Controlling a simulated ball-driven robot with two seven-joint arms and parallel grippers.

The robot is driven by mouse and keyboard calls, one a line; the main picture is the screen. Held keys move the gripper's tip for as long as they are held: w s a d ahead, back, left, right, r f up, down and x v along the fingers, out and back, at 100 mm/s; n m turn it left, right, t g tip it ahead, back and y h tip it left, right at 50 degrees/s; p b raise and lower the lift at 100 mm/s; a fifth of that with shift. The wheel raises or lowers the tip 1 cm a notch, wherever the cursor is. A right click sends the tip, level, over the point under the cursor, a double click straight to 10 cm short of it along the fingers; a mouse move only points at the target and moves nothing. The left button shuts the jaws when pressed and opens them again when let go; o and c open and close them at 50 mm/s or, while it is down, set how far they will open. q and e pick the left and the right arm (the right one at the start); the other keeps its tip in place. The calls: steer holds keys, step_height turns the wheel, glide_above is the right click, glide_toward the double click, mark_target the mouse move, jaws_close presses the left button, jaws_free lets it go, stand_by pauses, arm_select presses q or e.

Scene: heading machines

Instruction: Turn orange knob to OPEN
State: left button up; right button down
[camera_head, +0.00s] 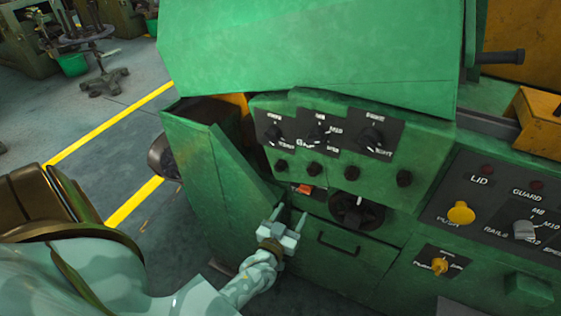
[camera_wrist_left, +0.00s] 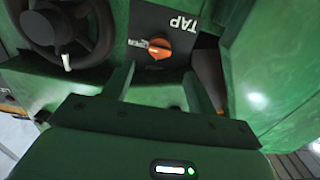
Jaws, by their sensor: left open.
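The orange knob (camera_head: 305,189) sits low on the green machine's front, below the row of black knobs and left of a black handwheel (camera_head: 357,213). In the left wrist view the orange knob (camera_wrist_left: 158,48) is on a black plate marked TAP, with a partly readable white label beside it. My left gripper (camera_head: 289,217) is just below and in front of the knob, apart from it. In the wrist view its two fingers (camera_wrist_left: 157,80) are spread, with nothing between them, and the knob shows beyond the gap. My right gripper is not in view.
Several black selector knobs (camera_head: 318,132) are on the panel above. The handwheel (camera_wrist_left: 65,32) is close to the fingers in the wrist view. A handle (camera_head: 338,244) lies below. A yellow button (camera_head: 461,212) and yellow knob (camera_head: 439,266) are at the right.

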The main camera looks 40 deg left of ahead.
arm_select(q)
steer(key=v, duration=0.7)
steer(key=shift+p, duration=0.3)
